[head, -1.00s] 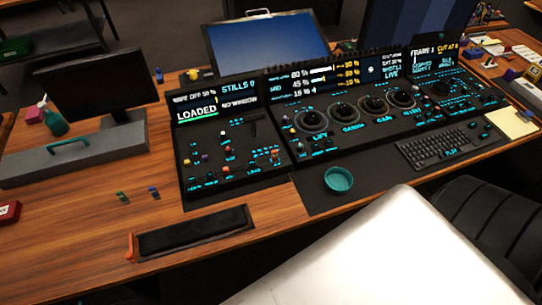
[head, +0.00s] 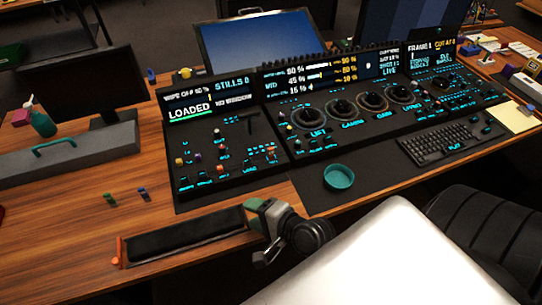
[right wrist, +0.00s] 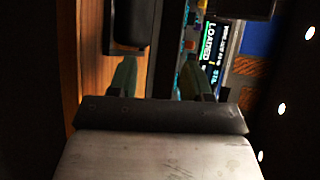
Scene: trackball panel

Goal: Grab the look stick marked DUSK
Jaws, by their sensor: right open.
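Two small sticks lie or stand on the wooden desk at left in the head view: a green one (head: 109,198) and a blue one (head: 143,193). Their markings are too small to read, so I cannot tell which, if either, says DUSK. My right gripper (head: 262,213) is open and empty in the head view, by the right end of the black wrist rest, well right of both sticks. Its two green fingers also show, spread apart, in the right wrist view (right wrist: 160,78). No stick is recognisable between them. My left gripper is out of view.
The black wrist rest (head: 190,238) lies along the desk's front edge. The control panel (head: 185,145) with lit screens stands behind it. A teal bowl (head: 338,177) and a keyboard (head: 447,143) are to the right. Bare wood (head: 60,235) surrounds the sticks.

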